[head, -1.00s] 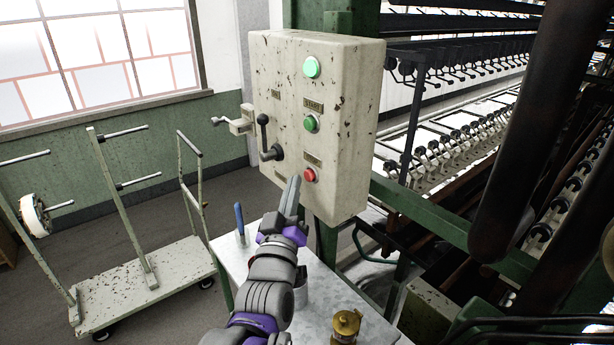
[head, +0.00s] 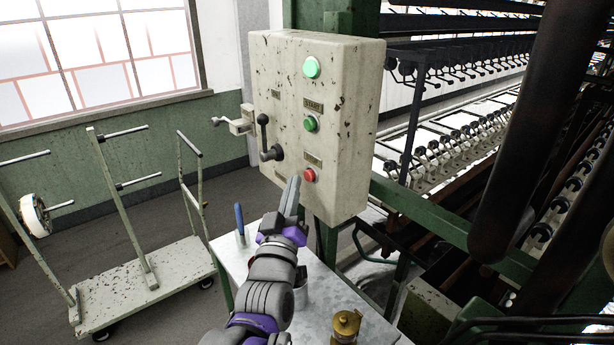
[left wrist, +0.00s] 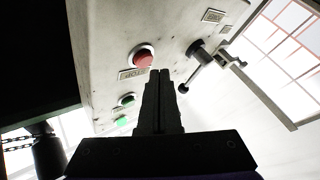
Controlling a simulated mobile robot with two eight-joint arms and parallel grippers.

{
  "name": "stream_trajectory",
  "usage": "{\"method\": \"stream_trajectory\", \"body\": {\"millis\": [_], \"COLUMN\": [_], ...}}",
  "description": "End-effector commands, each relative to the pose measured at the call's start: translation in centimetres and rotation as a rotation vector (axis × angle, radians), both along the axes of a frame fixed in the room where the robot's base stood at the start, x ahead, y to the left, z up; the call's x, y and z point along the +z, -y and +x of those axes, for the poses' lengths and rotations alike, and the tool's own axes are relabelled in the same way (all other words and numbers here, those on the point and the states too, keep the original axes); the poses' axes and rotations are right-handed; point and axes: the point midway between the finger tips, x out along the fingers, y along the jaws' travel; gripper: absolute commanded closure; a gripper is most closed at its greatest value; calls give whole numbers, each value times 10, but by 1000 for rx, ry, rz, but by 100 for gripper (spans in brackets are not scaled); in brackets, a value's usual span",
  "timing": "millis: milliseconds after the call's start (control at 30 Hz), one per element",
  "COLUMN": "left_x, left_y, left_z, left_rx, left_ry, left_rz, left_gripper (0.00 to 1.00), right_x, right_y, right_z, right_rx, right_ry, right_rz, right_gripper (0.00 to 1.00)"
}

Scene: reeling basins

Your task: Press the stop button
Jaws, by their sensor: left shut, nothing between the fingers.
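The red stop button (head: 309,174) is at the lower right of the cream control box (head: 290,130). In the left wrist view the red button (left wrist: 142,57) shows above a plate marked STOP. My left gripper (head: 293,181) is shut and empty, pointing up at the box. Its tips lie just left of and slightly below the red button in the head view. In the left wrist view the closed fingers (left wrist: 159,74) end just right of and below the button. I cannot tell whether they touch the box; no contact with the button shows. My right gripper is not in view.
A green start button (head: 310,123) and a lit green lamp (head: 311,67) sit above the red button. A black lever (head: 265,135) sticks out left of it. Below is a table (head: 345,295) with a blue-handled tool (head: 239,222) and a brass item (head: 345,325).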

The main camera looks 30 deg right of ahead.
Motion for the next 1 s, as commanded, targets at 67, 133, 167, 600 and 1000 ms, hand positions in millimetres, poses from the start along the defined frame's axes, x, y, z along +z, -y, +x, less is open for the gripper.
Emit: {"method": "stream_trajectory", "body": {"millis": [67,133,167,600,1000], "left_x": [0,0,0,0,0], "left_y": [0,0,0,6,9], "left_z": [0,0,0,1,1], "left_rx": [0,0,0,-1,0], "left_ry": [0,0,0,-1,0], "left_rz": [0,0,0,-1,0], "left_gripper": [100,100,100,100,100], "right_x": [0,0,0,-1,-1], "right_y": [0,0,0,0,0], "right_z": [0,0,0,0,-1], "right_rx": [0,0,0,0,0], "right_ry": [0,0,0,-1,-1], "right_rz": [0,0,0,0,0], "right_gripper": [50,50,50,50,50]}}
